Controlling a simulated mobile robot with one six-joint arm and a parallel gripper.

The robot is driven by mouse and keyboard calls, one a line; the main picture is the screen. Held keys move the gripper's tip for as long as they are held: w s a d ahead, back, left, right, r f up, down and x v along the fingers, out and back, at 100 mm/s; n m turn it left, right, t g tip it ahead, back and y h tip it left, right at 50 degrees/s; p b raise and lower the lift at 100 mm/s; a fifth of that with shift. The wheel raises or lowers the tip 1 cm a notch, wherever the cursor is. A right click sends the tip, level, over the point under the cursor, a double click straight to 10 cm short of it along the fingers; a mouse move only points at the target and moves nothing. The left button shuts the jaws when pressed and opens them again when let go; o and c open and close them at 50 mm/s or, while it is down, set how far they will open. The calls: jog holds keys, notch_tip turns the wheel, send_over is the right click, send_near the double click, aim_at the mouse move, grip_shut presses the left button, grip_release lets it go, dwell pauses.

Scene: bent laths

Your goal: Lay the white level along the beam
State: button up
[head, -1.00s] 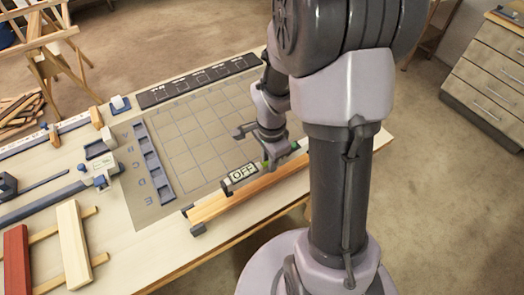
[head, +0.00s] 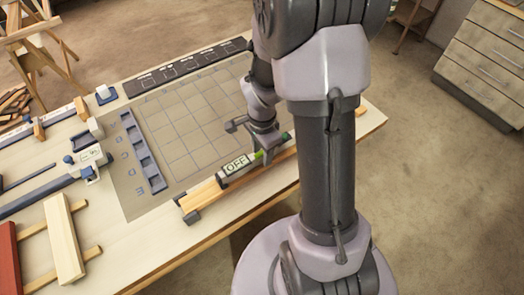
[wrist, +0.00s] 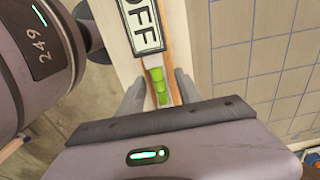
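The white level (head: 237,166), marked OFF, lies lengthwise along the wooden beam (head: 205,196), close above or on its top; I cannot tell if it touches all along. In the wrist view the level (wrist: 143,28) shows its green vial (wrist: 158,82), and a strip of orange wood runs along its right side. My gripper (head: 263,153) is at the level's right part. In the wrist view my gripper (wrist: 160,88) has one finger on each side of the level, with wood visible between the level and the right finger, so it looks slightly open. The beam's far end is hidden by my arm.
A grey grid mat (head: 185,130) lies behind the beam, with a blue tray (head: 143,152) at its left. A long caliper-like tool (head: 45,185) and pale and red laths (head: 64,240) lie on the left. The table's front edge is near the beam.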

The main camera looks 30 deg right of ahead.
aim_at(262, 151)
notch_tip(262, 151, up, 13)
jog(key=p, duration=0.5)
jog(key=s+a+r+n+t+y, duration=0.1)
jog(key=s+a+r+n+t, duration=0.2)
jog(key=s+a+r+n, duration=0.2)
jog(key=s+a+r+n+t+y, duration=0.1)
jog(key=s+a+r+n+t, duration=0.1)
jog(key=s+a+r+n, duration=0.4)
jog(key=a+r+n, duration=0.2)
jog(key=a+r, duration=0.1)
jog(key=r, duration=0.2)
jog(key=shift+s+a+r+t, duration=0.15)
jog(key=shift+a+r+t, duration=0.15)
jog(key=shift+t, duration=0.1)
